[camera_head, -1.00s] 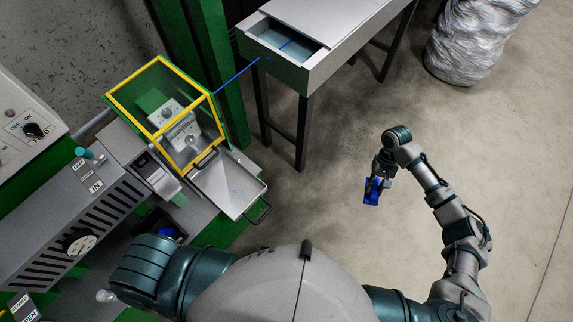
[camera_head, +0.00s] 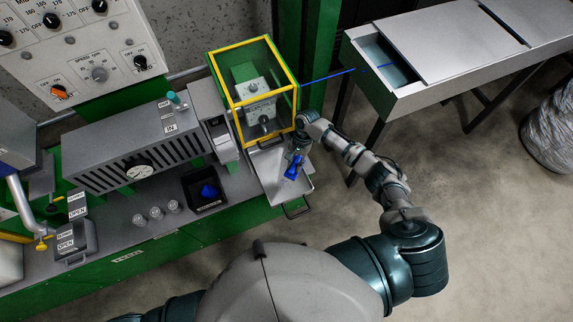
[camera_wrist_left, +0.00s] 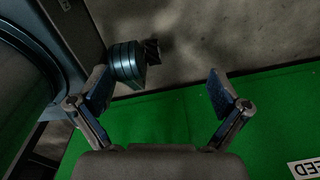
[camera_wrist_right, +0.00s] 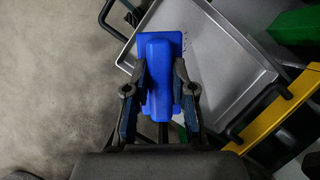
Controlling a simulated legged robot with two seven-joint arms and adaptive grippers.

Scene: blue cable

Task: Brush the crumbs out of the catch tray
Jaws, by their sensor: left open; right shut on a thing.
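The catch tray (camera_head: 272,182) is a shallow grey metal tray pulled out below the yellow-framed guard box (camera_head: 250,88). My right gripper (camera_head: 298,155) is over the tray and shut on a blue brush (camera_head: 293,166). In the right wrist view the brush (camera_wrist_right: 160,60) sits between both fingers, its wide blue head pointing away, beside and partly over the tray (camera_wrist_right: 215,35). A few tiny dark specks show on the tray; I cannot tell if they are crumbs. Whether the brush touches the tray is unclear. My left gripper (camera_wrist_left: 158,88) is open and empty near a green panel.
A black bin (camera_head: 207,208) with a blue thing in it and several small cups (camera_head: 156,213) stand on the bench to the left. A blue cable (camera_head: 328,76) runs from the guard box to an open trough (camera_head: 392,95). Open floor lies at right.

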